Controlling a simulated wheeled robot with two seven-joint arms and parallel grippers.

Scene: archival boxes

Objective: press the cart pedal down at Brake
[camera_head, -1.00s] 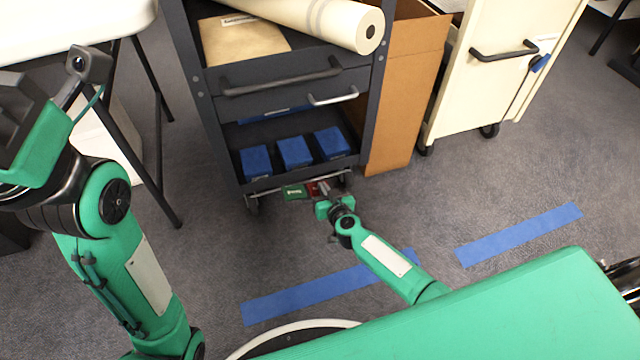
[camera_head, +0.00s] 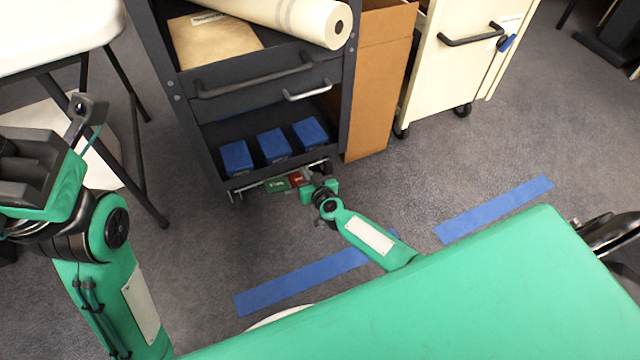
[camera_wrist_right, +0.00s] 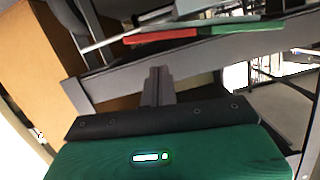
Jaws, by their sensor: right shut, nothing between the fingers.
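The dark grey cart (camera_head: 345,110) has a pedal low at its front edge, with a green part (camera_head: 277,184) on the left and a red part (camera_head: 297,179) on the right. The lettering is too small to read surely. My right gripper (camera_head: 311,178) is low in front of the cart, just right of the red part. In the right wrist view its shut, empty fingers (camera_wrist_right: 157,75) point toward the red part (camera_wrist_right: 160,37), with the green part (camera_wrist_right: 240,27) to the right. Contact cannot be told. My left gripper (camera_head: 35,165) is raised at the left, its jaws unclear.
Blue boxes (camera_head: 273,146) sit on the cart's lower shelf; a paper roll (camera_head: 290,18) lies on top. A cardboard box (camera_head: 375,90) and a cream cabinet (camera_head: 455,80) stand to the right. A white table (camera_head: 50,35) is at left. Blue tape (camera_head: 300,285) marks the floor.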

